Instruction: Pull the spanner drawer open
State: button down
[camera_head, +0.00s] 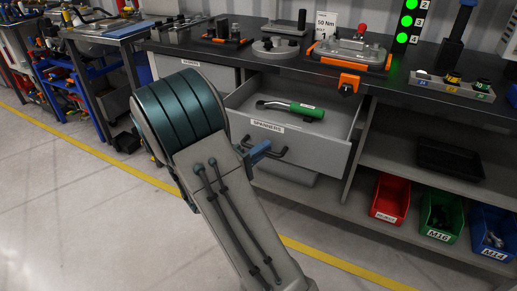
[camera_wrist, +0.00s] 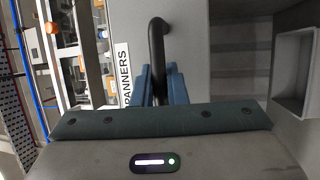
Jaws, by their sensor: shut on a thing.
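The spanner drawer (camera_head: 310,147) stands open below the workbench top, its front pulled out from the bench. A spanner with a green handle (camera_head: 306,110) lies inside it. The white label (camera_head: 268,126) reading SPANNERS is on the drawer front and also shows, turned sideways, in the wrist view (camera_wrist: 123,73). The dark bar handle (camera_head: 280,153) runs along the front. My gripper (camera_head: 257,152) is at the handle's left part. In the wrist view its blue fingers (camera_wrist: 160,84) are closed around the handle (camera_wrist: 157,40). My arm hides the drawer's lower left.
The workbench top (camera_head: 230,50) holds fixtures and an orange-based unit (camera_head: 350,53). Red (camera_head: 390,198), green (camera_head: 441,214) and blue (camera_head: 491,232) bins stand on the low shelf at right. A blue-framed trolley (camera_head: 80,95) is at left. Floor in front is clear.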

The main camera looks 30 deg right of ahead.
jog(key=shift+s+a, duration=0.15)
jog(key=shift+a, duration=0.05)
jog(key=c, duration=1.5)
grip_release()
jog(key=shift+o, duration=0.2)
jog(key=p+v, duration=0.1)
jog(key=v, duration=1.2)
jog(key=shift+a, duration=0.4)
